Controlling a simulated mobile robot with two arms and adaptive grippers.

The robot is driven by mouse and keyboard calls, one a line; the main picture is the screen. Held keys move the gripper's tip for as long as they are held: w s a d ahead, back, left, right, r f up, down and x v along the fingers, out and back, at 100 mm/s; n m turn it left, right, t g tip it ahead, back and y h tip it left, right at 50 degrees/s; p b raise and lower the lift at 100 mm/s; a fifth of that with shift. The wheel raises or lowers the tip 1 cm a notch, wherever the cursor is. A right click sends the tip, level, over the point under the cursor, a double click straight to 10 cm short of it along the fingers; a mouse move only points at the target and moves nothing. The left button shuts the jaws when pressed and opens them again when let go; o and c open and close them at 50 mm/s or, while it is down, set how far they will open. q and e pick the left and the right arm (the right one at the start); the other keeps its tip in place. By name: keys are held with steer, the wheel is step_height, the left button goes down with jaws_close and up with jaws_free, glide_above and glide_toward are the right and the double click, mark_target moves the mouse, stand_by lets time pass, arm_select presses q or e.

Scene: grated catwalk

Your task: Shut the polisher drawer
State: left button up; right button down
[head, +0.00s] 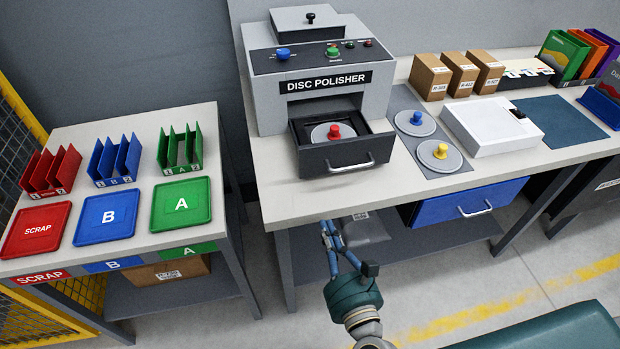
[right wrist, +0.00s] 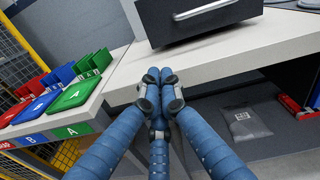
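The disc polisher (head: 320,95) stands on the workbench. Its dark grey drawer (head: 346,157) is pulled out at the front and has a silver bar handle (head: 352,167). A light grey disc with a red knob (head: 334,131) sits in the drawer. In the right wrist view the drawer front (right wrist: 195,22) shows at the top. My right gripper (head: 331,229) is in front of the bench edge, below and apart from the drawer. In the right wrist view its blue fingers (right wrist: 160,76) meet at the tips with nothing between them. My left gripper is not in view.
Two discs with blue (head: 416,118) and yellow (head: 440,150) knobs lie right of the polisher, by a white box (head: 492,125). A blue drawer (head: 470,201) hangs under the bench (head: 280,190). A side table (head: 135,145) with coloured trays stands left.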

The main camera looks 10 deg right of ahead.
mark_target(313, 165)
steer(key=w+r+p, duration=0.1)
steer(key=w, duration=0.3)
steer(key=w+r+m+p, duration=0.1)
steer(key=w, duration=0.4)
steer(key=w+r+m+p, duration=0.1)
steer(key=w+p, duration=0.1)
steer(key=w, duration=0.2)
steer(key=shift+w+d+r+t+h, duration=0.15)
steer(key=shift+t+h, duration=0.15)
steer(key=shift+w, duration=0.45)
